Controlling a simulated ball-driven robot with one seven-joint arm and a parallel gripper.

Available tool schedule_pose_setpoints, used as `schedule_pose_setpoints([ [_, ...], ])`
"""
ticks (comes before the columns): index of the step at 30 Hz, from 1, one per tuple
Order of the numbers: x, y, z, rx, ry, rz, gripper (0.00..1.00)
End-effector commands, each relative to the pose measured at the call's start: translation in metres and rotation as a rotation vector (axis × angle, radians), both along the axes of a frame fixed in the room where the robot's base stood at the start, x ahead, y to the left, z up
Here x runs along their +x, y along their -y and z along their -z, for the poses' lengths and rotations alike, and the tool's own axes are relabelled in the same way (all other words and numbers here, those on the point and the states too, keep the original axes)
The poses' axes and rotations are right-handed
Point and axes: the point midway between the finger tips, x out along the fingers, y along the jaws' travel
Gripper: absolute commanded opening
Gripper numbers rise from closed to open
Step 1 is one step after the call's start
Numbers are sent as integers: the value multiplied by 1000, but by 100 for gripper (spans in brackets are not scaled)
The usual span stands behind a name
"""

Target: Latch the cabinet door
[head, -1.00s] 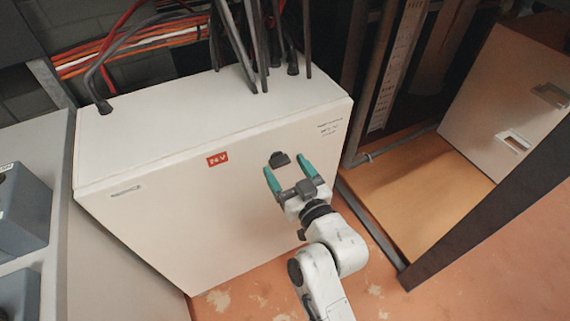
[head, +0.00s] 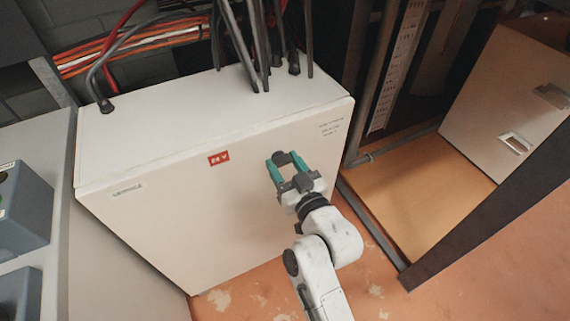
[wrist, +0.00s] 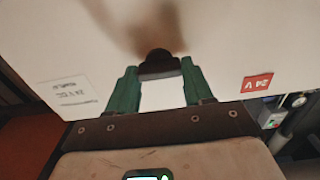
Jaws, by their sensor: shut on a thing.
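The cabinet is a white box; its door (head: 180,220) is the broad front face, which looks flush with the box. A small dark latch knob (head: 283,158) sits on the right part of the door, and it also shows in the wrist view (wrist: 159,64). My gripper (head: 283,164) has teal fingers, one on each side of the knob. In the wrist view the fingertips (wrist: 158,74) reach the two sides of the knob's dark base and are shut on it. The underside of the knob between the fingers is partly hidden.
A red 24 V label (head: 218,158) is on the door. Dark cables (head: 258,45) rise from the cabinet top. A grey unit (head: 25,210) stands at left. A dark metal frame (head: 490,210) and a beige cabinet (head: 515,95) stand at right.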

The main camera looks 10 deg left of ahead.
Motion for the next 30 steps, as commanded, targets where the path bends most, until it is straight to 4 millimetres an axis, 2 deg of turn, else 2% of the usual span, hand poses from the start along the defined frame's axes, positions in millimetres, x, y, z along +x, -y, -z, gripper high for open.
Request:
schedule_pose_setpoints([
  [3,0,0,0,0,0,0,21],
  [14,0,1,-1,61,-41,1,21],
  [30,2,3,-2,437,-294,2,21],
])
